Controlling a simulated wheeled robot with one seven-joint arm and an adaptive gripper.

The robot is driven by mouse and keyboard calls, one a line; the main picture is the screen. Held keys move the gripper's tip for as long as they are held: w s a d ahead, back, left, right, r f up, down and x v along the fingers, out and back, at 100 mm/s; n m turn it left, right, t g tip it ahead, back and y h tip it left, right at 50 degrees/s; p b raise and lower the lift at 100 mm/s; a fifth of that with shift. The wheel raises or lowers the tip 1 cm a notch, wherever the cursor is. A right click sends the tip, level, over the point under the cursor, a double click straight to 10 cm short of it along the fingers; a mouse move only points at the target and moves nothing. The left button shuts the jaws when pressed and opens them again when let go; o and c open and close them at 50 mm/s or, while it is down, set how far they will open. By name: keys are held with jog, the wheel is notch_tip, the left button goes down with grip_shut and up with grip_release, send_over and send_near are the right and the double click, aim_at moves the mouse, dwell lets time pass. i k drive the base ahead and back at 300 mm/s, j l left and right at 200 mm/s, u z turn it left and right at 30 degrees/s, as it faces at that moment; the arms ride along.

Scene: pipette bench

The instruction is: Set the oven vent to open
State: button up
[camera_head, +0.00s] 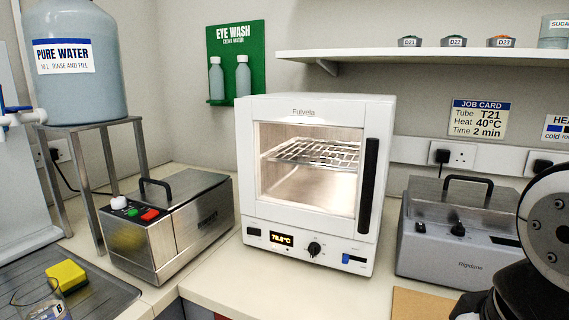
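The white oven (375,105), marked Fulvela, stands on the bench in the middle of the view. Its glass door is shut, with a black vertical handle (368,186) on the right, and a wire rack (315,153) shows inside. Low on its front are a lit display (282,239), a black dial (314,249) and, at the right end, a small blue slider (347,259) at the left of a dark slot. The slider looks like the vent control, but its markings are too small to read. My gripper is not in view; only part of my arm shows at the right edge.
A steel bath with a black lid handle (155,189) stands left of the oven. A grey Ripstem unit (460,260) stands to its right. A shelf (420,57) hangs above at the right. The bench strip before the oven is clear.

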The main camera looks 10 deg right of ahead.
aim_at(345, 261)
jog(key=k+l+z, duration=0.15)
jog(key=z, duration=0.3)
jog(key=k+l+z, duration=0.1)
jog(key=l+z, duration=0.3)
